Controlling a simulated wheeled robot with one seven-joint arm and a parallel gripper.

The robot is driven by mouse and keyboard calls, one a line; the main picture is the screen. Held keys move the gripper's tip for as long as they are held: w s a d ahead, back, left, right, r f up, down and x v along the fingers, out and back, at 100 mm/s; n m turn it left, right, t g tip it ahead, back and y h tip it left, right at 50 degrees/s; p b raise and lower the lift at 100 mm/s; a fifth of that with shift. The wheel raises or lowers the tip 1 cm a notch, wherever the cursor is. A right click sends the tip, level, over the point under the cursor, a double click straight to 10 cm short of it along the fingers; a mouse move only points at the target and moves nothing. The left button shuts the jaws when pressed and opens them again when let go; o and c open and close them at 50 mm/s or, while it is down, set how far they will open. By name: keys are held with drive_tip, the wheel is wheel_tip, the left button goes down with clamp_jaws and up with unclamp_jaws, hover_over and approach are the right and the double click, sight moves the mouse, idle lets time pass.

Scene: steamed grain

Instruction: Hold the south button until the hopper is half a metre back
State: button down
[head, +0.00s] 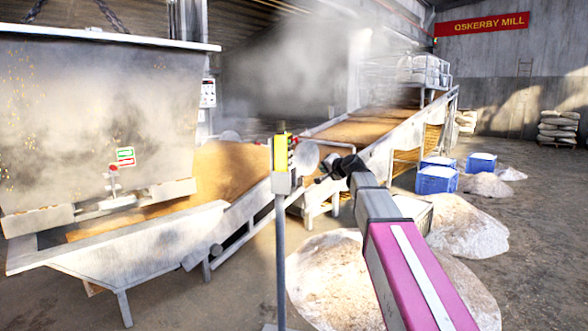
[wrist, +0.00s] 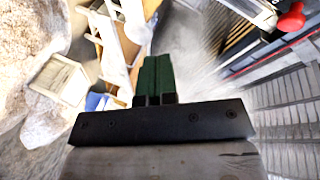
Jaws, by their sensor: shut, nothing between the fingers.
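The hopper (head: 60,100) is a large grey steel bin at the left of the head view, steam around it, above a metal trough (head: 130,245). A yellow button box (head: 280,152) stands on a grey post (head: 281,250) near the middle, with small buttons on its right side. Their labels are too small to read, so I cannot tell which is south. My gripper (head: 320,180) is just right of the box; whether it touches is unclear. In the wrist view its green fingers (wrist: 153,80) are together with nothing between them.
A conveyor (head: 370,128) carrying brown grain runs behind the box. Pale heaps (head: 330,275) lie on the floor at front right, with blue bins (head: 436,180) beyond. A red knob (wrist: 291,20) shows in the wrist view. Stacked sacks (head: 558,128) stand at far right.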

sight(292, 167)
drive_tip(key=w+a, duration=0.1)
drive_tip(key=a, duration=0.7)
drive_tip(key=shift+w+a, duration=0.35)
drive_tip(key=shift+a, duration=0.1)
idle(1.8)
drive_tip(key=shift+a, duration=0.35)
